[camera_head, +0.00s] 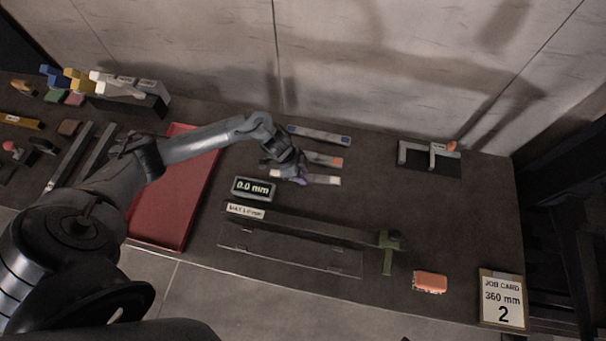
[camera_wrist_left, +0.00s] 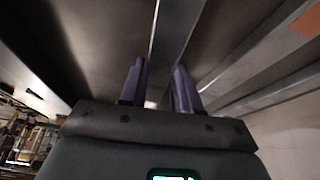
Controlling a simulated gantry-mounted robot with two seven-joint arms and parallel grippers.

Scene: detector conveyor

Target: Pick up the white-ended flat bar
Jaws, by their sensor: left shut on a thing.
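The white-ended flat bar (camera_head: 322,180) is the nearest of three flat bars on the dark bench in the head view, with its pale end pointing right. My left gripper (camera_head: 286,173) reaches over its left part and is shut on it. In the left wrist view the purple fingers (camera_wrist_left: 160,88) stand on either side of a grey bar (camera_wrist_left: 174,32). The gripper hides part of the bar, and I cannot tell whether it is clear of the bench. My right gripper is not in view.
An orange-ended bar (camera_head: 325,159) and a blue-ended bar (camera_head: 320,134) lie just behind. Nearby are a 0.0 mm display (camera_head: 254,188), a long measuring rail (camera_head: 310,225) with a green slider (camera_head: 388,245), and a red tray (camera_head: 175,205).

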